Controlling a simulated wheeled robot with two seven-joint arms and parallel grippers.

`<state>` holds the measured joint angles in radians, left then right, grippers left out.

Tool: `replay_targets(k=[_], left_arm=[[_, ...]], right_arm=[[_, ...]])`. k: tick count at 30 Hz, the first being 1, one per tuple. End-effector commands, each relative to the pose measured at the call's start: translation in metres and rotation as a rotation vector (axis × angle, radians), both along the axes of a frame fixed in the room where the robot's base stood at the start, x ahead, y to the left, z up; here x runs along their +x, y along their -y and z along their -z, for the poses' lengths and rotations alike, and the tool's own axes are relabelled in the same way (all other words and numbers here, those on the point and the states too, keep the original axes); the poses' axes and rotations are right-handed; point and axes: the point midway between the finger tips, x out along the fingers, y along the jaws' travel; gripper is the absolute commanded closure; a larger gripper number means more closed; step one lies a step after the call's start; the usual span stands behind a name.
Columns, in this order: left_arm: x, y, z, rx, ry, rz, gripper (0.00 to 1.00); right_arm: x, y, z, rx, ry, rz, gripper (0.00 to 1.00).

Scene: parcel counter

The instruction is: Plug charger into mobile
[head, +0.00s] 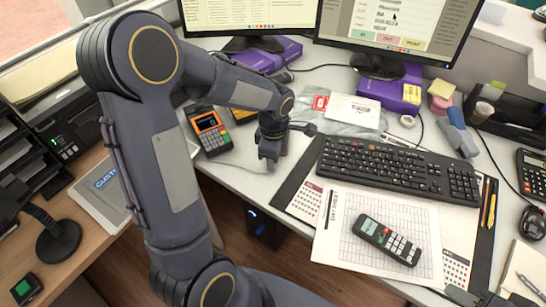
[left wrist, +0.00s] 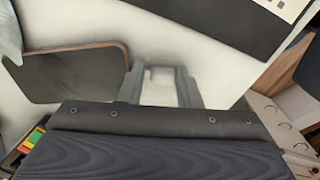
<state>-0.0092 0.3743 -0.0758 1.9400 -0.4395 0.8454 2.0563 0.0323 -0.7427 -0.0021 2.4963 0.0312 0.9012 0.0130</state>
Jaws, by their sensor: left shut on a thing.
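My left gripper (head: 271,158) points down over the white desk, left of the keyboard. In the left wrist view its two fingers (left wrist: 160,88) are closed on a small pale thing (left wrist: 160,76), which I take to be the charger's plug. The thing is mostly hidden in the head view. A thin pale cable (head: 238,167) runs over the desk toward the gripper. A dark handheld device with a small screen and keypad, likely the mobile (head: 372,228), lies on a printed sheet, to the right of the gripper and apart from it. My right gripper is not seen.
An orange and grey card terminal (head: 209,128) stands left of the gripper. A white parcel (head: 353,111) lies behind the keyboard. The desk's front edge is close below the gripper.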

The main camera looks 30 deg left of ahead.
Motion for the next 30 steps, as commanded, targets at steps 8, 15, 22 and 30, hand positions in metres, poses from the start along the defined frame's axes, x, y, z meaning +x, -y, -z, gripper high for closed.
replay_targets(k=[8, 15, 22, 30], left_arm=[[0.0001, -0.0002, -0.0003, 0.000, 0.000, -0.001, 0.82], [0.0022, -0.0011, -0.0002, 0.000, 0.000, -0.001, 0.82], [0.0048, -0.0023, -0.0003, 0.000, 0.000, -0.001, 0.82], [0.0077, -0.0035, -0.0003, -0.001, 0.000, -0.001, 0.82]], right_arm=[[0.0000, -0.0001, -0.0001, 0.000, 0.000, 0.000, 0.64], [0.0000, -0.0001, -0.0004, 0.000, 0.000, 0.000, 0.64], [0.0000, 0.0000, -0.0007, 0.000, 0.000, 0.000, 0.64], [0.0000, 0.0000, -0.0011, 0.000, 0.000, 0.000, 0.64]])
